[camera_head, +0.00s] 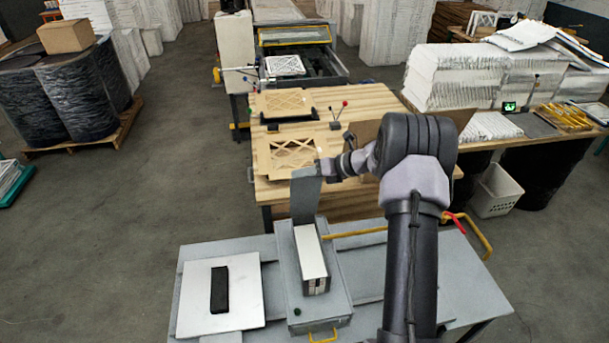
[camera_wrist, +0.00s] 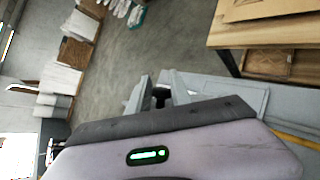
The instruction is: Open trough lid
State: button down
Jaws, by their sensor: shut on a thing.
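The grey trough (camera_head: 338,305) sits on the grey worktable at the front middle. Its lid (camera_head: 305,198), a narrow grey panel, stands raised at the trough's far end. A long white-topped block (camera_head: 309,252) shows in the trough opening. My gripper (camera_head: 322,170) is at the upper right edge of the lid and is shut on it. In the wrist view the two grey fingers (camera_wrist: 162,96) close around a small dark part; most of the lid is hidden there by my wrist.
A white board (camera_head: 195,300) with a black block (camera_head: 219,290) lies left of the trough. A yellow bar (camera_head: 355,234) runs to the right behind my arm. A wooden table (camera_head: 375,105) with lattice frames stands beyond.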

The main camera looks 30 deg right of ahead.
jog(key=shift+w+d+f, duration=0.15)
jog(key=shift+w, duration=0.15)
jog(key=c, duration=1.6)
grip_release()
jog(key=shift+f, duration=0.1)
jog(key=o, duration=0.4)
jog(key=shift+w, duration=0.1)
jog(key=shift+c, duration=0.2)
jog(key=b+v, duration=0.2)
jog(key=v, duration=1.5)
jog(key=shift+r, duration=0.2)
